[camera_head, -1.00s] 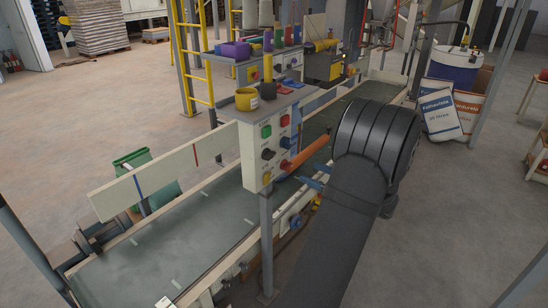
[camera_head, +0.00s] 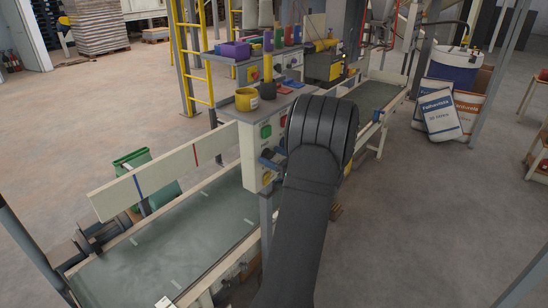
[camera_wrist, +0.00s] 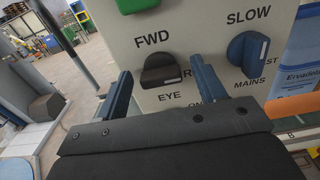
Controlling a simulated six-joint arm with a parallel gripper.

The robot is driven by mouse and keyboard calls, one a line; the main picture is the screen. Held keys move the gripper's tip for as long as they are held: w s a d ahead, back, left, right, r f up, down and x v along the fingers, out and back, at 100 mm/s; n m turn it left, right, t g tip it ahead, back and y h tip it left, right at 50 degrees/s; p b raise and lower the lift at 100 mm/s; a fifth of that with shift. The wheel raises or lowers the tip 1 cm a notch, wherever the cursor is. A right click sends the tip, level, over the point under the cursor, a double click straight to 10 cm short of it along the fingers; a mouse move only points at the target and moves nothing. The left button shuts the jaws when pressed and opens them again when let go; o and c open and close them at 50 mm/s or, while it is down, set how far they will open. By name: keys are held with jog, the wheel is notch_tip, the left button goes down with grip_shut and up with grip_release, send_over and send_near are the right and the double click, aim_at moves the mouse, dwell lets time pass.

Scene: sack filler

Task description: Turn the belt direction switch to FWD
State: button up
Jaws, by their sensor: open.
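The belt direction switch (camera_wrist: 160,70) is a black knob on the pale panel (camera_wrist: 205,25) in the wrist view. FWD is printed above it to the left, and a partly hidden label starting with R is at its right. Its grip lies roughly level, toward the R label. My gripper (camera_wrist: 161,66) is open, with one blue finger on each side of the knob; I cannot tell whether they touch it. In the head view my gripper (camera_head: 270,163) is at the face of the control box (camera_head: 247,150), and the switch is hidden there.
A blue SLOW knob (camera_wrist: 248,58) sits just right of my right finger. A green button (camera_wrist: 135,4) is above the switch. An orange bar (camera_wrist: 294,106) is at the lower right. The conveyor belt (camera_head: 165,255) runs behind the box, whose top holds a yellow container (camera_head: 247,99).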

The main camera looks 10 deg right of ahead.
jog(key=c, duration=1)
jog(key=n, duration=0.4)
jog(key=shift+n, duration=0.4)
jog(key=n, duration=0.4)
jog(key=shift+s+f+n, duration=0.1)
jog(key=shift+n, duration=0.2)
jog(key=n, duration=0.4)
jog(key=shift+a, duration=0.1)
jog(key=shift+f+n, duration=0.15)
jog(key=shift+n, duration=2.05)
